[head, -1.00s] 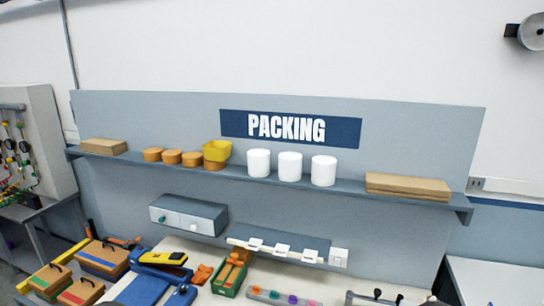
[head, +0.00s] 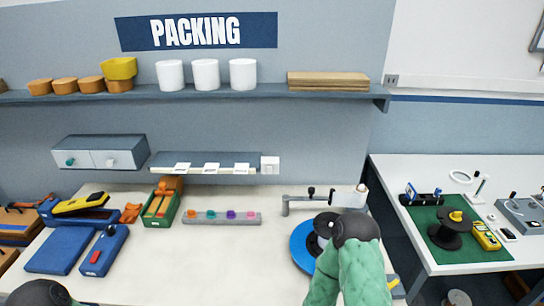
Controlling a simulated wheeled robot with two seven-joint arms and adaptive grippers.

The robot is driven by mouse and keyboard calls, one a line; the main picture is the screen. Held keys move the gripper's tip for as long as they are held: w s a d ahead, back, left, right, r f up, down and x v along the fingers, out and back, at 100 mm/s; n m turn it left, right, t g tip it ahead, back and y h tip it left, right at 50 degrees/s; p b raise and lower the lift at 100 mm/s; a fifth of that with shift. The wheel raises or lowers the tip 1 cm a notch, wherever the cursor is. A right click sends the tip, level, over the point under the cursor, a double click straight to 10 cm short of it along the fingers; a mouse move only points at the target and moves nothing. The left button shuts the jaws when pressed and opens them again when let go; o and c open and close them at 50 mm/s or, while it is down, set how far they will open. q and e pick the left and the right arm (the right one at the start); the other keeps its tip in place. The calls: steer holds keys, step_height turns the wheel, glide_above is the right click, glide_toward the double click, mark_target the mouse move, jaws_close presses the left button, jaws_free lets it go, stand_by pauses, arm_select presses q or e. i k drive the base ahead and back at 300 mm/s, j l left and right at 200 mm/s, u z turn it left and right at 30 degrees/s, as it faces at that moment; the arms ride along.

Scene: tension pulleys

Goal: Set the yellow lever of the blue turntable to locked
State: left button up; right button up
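The blue turntable (head: 302,250) is a round blue disc on the white bench, right of centre. A dark round part stands at its middle, and my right arm covers its right side. A small yellow piece (head: 394,281) shows just right of that arm; I cannot tell whether it is the yellow lever, and its setting is not readable. My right arm, green with a dark joint, rises from the bottom edge over the turntable, with no gripper fingers discernible. Only a dark part of my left arm shows at the bottom left, with its gripper out of view.
A grey bracket arm (head: 312,199) with black knobs stands behind the turntable. A rail with coloured knobs (head: 222,217), a green box (head: 161,209) and blue devices (head: 61,249) lie further left. The bench front centre is clear. Another table (head: 455,171) stands right, beyond a gap.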

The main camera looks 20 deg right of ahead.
mark_target(396, 282)
steer(key=z, duration=1.85)
